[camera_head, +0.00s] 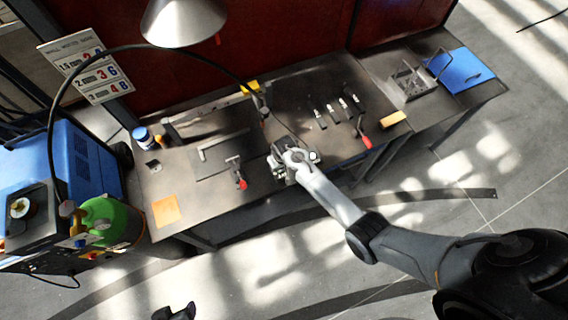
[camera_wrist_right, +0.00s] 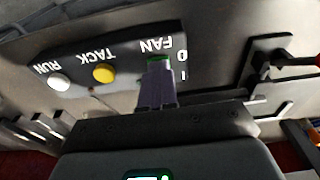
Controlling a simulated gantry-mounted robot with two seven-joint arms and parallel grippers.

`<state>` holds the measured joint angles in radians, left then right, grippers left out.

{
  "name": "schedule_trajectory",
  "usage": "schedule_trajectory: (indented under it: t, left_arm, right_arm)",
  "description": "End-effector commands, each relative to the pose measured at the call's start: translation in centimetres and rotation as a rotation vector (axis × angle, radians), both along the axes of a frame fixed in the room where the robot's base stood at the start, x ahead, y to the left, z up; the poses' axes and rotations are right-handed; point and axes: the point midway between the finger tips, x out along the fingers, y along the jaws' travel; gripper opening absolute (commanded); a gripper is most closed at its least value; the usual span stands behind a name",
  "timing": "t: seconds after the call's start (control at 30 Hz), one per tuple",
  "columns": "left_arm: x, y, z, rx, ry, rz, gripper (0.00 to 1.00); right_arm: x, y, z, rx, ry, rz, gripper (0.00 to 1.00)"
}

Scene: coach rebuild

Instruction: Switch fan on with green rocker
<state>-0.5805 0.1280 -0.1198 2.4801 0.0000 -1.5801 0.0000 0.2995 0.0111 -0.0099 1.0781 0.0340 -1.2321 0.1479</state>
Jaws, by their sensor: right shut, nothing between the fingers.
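In the right wrist view a dark panel (camera_wrist_right: 125,52) carries upside-down labels. Under FAN, a strip of the green rocker (camera_wrist_right: 158,58) shows just beyond the fingertips of my right gripper (camera_wrist_right: 157,64); the rest is hidden behind them. The fingers are shut and empty, at the rocker; whether they touch it is unclear. The marks 0 and I are beside the rocker. In the head view my right gripper (camera_head: 284,163) is over the bench's front edge, where it hides the rocker. A dark shape at the bottom edge seems to be my left gripper (camera_head: 175,313); its jaws are unclear.
A yellow TACK button (camera_wrist_right: 104,74) and a white RUN button (camera_wrist_right: 59,81) share the panel. The bench (camera_head: 190,225) holds red-handled clamps (camera_head: 240,180) and several small tools. A lamp (camera_head: 184,20) hangs above. A green cylinder (camera_head: 108,222) stands at left.

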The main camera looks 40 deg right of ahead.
Motion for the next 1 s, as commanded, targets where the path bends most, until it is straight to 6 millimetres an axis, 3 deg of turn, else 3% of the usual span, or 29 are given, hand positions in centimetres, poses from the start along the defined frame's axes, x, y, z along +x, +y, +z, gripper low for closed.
schedule_trajectory:
  t: [0.03,0.13,0.47,1.0]
  left_arm:
    - [0.0,0.0,-0.2,0.000,0.000,0.000,0.62]
    - [0.0,0.0,0.7,-0.001,0.000,0.001,0.62]
    - [0.1,-0.3,6.0,-0.013,-0.001,0.008,0.62]
    - [0.0,-0.2,5.0,-0.006,0.002,0.004,0.62]
  right_arm:
    - [-0.4,-1.0,-1.2,-0.011,-0.007,-0.013,0.00]
    - [-0.5,-1.0,-0.5,-0.009,-0.005,-0.013,0.00]
    - [-1.2,-0.2,4.0,-0.003,0.010,-0.003,0.00]
    - [-2.2,0.2,11.9,-0.001,0.006,0.002,0.00]
